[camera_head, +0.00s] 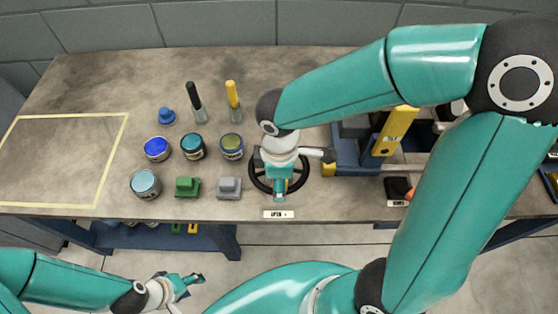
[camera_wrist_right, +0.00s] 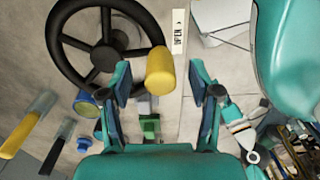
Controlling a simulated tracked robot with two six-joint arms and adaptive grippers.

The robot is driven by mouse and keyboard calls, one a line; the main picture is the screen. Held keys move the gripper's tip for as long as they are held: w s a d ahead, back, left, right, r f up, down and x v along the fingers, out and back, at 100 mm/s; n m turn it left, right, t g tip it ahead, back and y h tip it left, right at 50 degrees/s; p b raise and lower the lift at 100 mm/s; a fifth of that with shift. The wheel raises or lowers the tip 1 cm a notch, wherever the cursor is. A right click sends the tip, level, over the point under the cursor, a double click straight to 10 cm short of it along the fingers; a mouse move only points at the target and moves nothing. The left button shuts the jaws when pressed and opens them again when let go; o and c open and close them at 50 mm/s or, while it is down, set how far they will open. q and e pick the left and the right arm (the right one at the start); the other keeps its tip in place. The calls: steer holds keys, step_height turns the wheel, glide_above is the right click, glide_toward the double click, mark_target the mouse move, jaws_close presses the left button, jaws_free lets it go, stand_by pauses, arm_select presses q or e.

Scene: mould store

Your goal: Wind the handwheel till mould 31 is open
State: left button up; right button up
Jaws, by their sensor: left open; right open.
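The black handwheel (camera_head: 302,185) lies at the table's front edge, partly hidden under my right gripper (camera_head: 277,187). In the right wrist view the handwheel (camera_wrist_right: 60,62) shows its rim and spokes. Its yellow knob (camera_wrist_right: 160,70) stands between the two open fingers of my right gripper (camera_wrist_right: 160,84), with a gap on each side. A blue frame (camera_head: 346,152) with a yellow block (camera_head: 395,130) is right of the wheel, partly behind my right arm. I cannot read a mould number. My left gripper (camera_head: 188,284) is open and empty in front of the table, low at left.
An "OPEN" label (camera_head: 278,214) is on the table's front edge. Several paint pots (camera_head: 192,147), a green block (camera_head: 187,187), a grey block (camera_head: 229,188) and two upright handles (camera_head: 232,95) stand left of the wheel. A yellow-outlined area (camera_head: 60,160) at far left is bare.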

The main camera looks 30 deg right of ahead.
steer(key=shift+r+p, duration=3)
steer(key=shift+r, duration=0.95)
steer(key=shift+f, duration=0.1)
